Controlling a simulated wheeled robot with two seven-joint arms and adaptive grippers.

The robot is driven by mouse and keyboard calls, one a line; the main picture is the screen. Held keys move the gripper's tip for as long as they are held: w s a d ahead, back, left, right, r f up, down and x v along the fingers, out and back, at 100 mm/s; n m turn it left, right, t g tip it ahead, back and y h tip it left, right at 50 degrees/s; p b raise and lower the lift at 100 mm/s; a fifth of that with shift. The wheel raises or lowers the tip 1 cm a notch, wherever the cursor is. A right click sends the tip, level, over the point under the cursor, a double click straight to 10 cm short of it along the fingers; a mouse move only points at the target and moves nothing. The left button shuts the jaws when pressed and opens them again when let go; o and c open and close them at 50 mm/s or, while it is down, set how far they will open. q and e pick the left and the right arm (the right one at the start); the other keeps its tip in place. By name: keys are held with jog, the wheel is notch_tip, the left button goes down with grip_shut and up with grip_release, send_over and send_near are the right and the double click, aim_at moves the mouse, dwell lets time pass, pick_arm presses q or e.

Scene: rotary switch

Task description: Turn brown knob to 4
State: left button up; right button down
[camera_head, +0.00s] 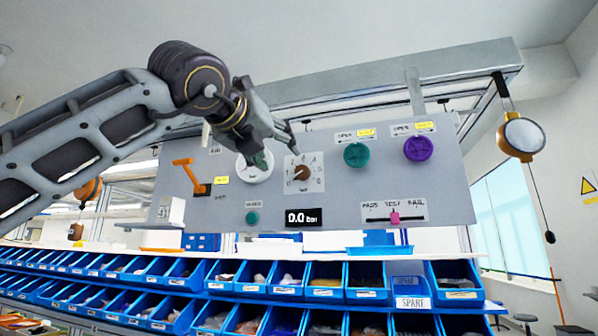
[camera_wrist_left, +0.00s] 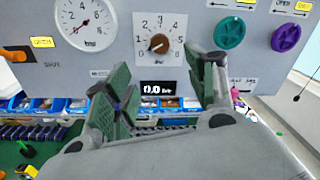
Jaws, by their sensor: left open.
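The brown knob (camera_head: 302,173) sits at the centre of a white square dial plate on the grey panel. In the left wrist view the brown knob (camera_wrist_left: 159,43) shows with a dial numbered from 0 upward around it. Its pointer seems to aim to the lower left, near 0. My left gripper (camera_head: 279,150) is in front of the panel, just left of and above the knob. In the left wrist view its two green-padded fingers (camera_wrist_left: 163,85) stand wide apart with nothing between them, below the knob and not touching it. My right gripper is not in view.
The panel (camera_head: 350,190) also carries a round gauge (camera_wrist_left: 85,22), a green knob (camera_head: 356,154), a purple knob (camera_head: 418,148), an orange lever (camera_head: 188,175), a pink slider (camera_head: 394,217) and a display (camera_head: 304,217) reading 0.0 bar. Blue bins (camera_head: 325,278) stand below.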

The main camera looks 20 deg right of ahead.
pick_arm(q)
jog(key=shift+w, duration=0.1)
dwell(0.3)
jog(key=p, duration=0.2)
send_near(301, 172)
jog(key=w, duration=0.1)
jog(key=p+x, duration=0.2)
jog(key=x, duration=0.4)
jog(key=shift+s+d+r, duration=0.1)
jog(key=shift+d, duration=0.05)
jog(key=shift+w+d+p, duration=0.4)
jog(key=shift+w+p, duration=0.05)
jog(key=shift+w+d, duration=0.2)
jog(key=shift+w, duration=0.1)
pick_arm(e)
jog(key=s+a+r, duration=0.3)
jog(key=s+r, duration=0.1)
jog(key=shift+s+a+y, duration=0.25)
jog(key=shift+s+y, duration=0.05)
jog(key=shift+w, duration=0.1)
